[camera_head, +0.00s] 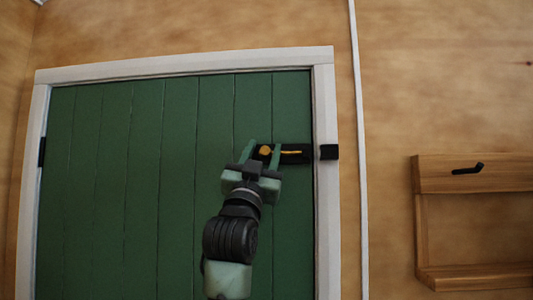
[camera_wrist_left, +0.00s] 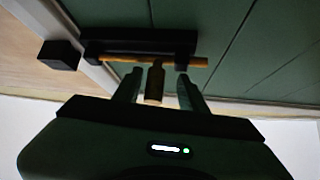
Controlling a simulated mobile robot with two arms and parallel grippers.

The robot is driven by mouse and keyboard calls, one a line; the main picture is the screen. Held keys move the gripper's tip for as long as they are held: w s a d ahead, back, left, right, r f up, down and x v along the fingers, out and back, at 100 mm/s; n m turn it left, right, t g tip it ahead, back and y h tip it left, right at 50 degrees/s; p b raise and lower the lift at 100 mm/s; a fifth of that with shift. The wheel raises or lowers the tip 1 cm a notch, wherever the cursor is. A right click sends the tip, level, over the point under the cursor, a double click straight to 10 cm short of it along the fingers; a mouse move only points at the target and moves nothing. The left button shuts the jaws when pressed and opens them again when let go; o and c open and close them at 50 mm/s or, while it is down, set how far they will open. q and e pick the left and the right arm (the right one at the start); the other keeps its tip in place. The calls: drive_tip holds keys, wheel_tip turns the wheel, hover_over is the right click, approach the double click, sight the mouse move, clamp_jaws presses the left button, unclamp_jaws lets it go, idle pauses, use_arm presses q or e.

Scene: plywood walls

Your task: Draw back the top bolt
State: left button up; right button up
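The bolt has a black backplate (camera_head: 307,153) near the upper right edge of the green door, with a brass rod (camera_head: 291,152) and a brass knob (camera_head: 265,150). A black keeper (camera_head: 329,152) sits on the white frame to its right. My left gripper (camera_head: 262,153) is at the knob, its two fingers apart on either side of it. In the left wrist view the knob (camera_wrist_left: 154,84) stands between the open fingers (camera_wrist_left: 159,84), with a visible gap on the right side. The rod (camera_wrist_left: 192,62) runs across behind them. My right gripper is not in view.
The green plank door (camera_head: 140,180) is set in a white frame (camera_head: 180,66), with a black hinge (camera_head: 42,152) at its left edge. A white vertical strip (camera_head: 360,150) runs down the plywood wall. A wooden rack (camera_head: 440,176) with a black hook (camera_head: 468,169) is at the right.

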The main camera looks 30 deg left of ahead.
use_arm(q)
drive_tip(key=b+v, duration=0.5)
drive_tip(key=v, duration=0.2)
drive_tip(key=shift+s+f, duration=0.3)
idle(0.3)
